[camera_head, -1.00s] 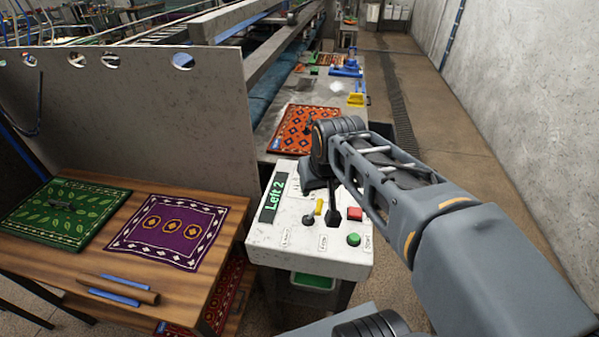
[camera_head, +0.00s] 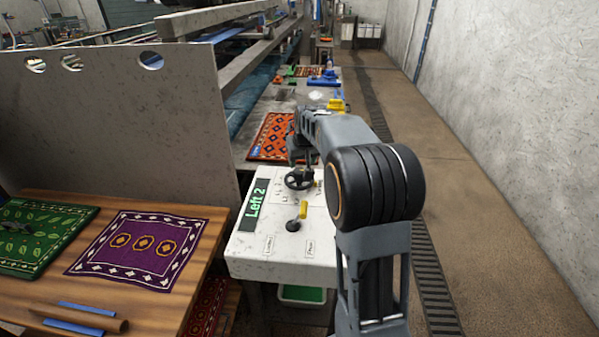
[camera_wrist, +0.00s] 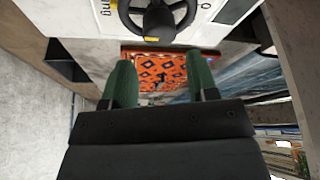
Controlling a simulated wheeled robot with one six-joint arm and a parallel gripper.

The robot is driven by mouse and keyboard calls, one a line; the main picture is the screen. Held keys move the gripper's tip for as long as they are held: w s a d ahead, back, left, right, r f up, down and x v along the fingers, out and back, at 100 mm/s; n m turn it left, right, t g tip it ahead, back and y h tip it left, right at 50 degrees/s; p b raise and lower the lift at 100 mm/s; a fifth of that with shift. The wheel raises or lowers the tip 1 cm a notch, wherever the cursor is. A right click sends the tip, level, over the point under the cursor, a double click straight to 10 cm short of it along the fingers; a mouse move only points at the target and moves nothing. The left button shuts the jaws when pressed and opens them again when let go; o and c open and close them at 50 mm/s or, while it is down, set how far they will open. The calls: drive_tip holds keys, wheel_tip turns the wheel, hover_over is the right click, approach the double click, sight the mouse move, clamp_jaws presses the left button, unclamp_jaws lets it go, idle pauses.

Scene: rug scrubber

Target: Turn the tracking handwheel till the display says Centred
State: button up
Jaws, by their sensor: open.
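The black tracking handwheel (camera_head: 299,184) sits on top of the white control box (camera_head: 282,252). The green-lettered display (camera_head: 254,203) on the box's left side reads "Left 2". My gripper (camera_head: 299,155) hangs just above and behind the handwheel, partly hidden by my arm. In the wrist view my gripper (camera_wrist: 162,72) is open, with its two green fingers apart and nothing between them. The handwheel's rim, hub and spokes (camera_wrist: 158,20) show at the top of that view, ahead of the fingertips. I cannot tell whether they touch.
A yellow-handled lever (camera_head: 303,210) stands on the box in front of the wheel. An orange patterned rug (camera_head: 271,137) lies on the bench behind. A wooden table (camera_head: 158,310) with green and purple rugs stands left. The floor on the right (camera_head: 500,240) is clear.

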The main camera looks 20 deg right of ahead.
sight(299, 170)
drive_tip(key=shift+x, duration=3.5)
drive_tip(key=c, duration=0.6)
